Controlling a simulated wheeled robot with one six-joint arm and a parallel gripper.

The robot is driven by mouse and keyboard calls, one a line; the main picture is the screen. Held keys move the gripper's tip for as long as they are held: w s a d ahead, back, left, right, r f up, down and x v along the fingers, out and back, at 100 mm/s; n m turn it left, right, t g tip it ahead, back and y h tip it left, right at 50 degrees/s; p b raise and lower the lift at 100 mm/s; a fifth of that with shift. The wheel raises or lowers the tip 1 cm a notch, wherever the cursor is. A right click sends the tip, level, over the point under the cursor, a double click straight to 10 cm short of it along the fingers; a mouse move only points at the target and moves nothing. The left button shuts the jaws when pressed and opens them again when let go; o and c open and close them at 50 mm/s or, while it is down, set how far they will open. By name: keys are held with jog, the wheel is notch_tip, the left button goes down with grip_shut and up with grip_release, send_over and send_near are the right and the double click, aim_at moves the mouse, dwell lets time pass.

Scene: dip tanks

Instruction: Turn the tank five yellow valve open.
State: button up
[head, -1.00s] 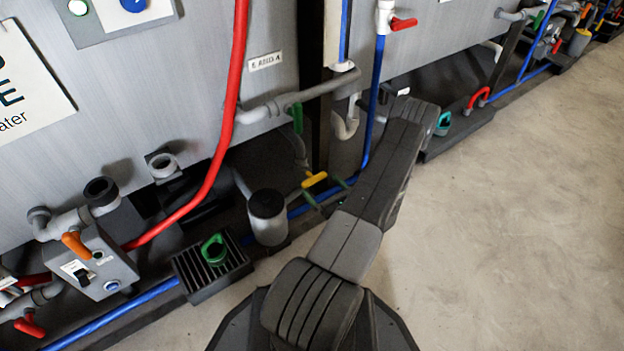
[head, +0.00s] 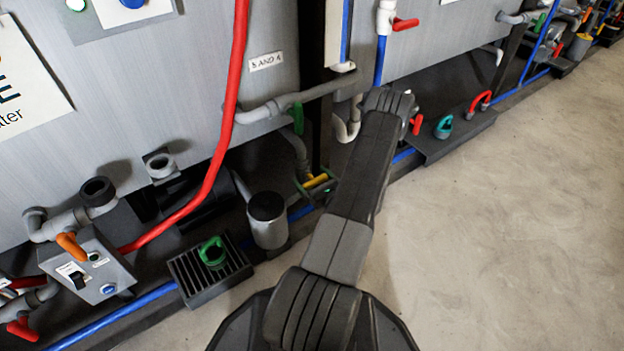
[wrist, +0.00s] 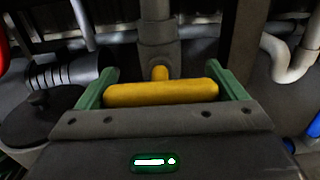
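The yellow valve (head: 316,181) sits low, beneath the grey pipe between the two tanks. In the wrist view its yellow bar handle (wrist: 160,93) lies crosswise, with a short yellow stem behind it meeting a grey vertical pipe. My gripper (wrist: 162,80) has its green fingers apart, one at each end of the handle, so the handle lies between them. The left finger is very close to the handle's end; I cannot tell whether it touches. In the head view my gripper (head: 315,184) is partly hidden behind my arm.
A green-handled valve (head: 296,117) hangs above on the grey pipe. A grey cylinder (head: 268,222) stands left of my gripper. A red hose (head: 225,130) runs down the left tank. A blue pipe runs along the floor edge. The floor (head: 500,240) at right is clear.

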jog(key=shift+n, duration=0.4)
jog(key=n, duration=0.3)
jog(key=shift+n, duration=0.3)
jog(key=n, duration=0.4)
jog(key=shift+n, duration=0.3)
jog(key=n, duration=0.8)
jog(key=shift+n, duration=0.6)
jog(key=o, duration=0.7)
jog(key=shift+s, duration=0.1)
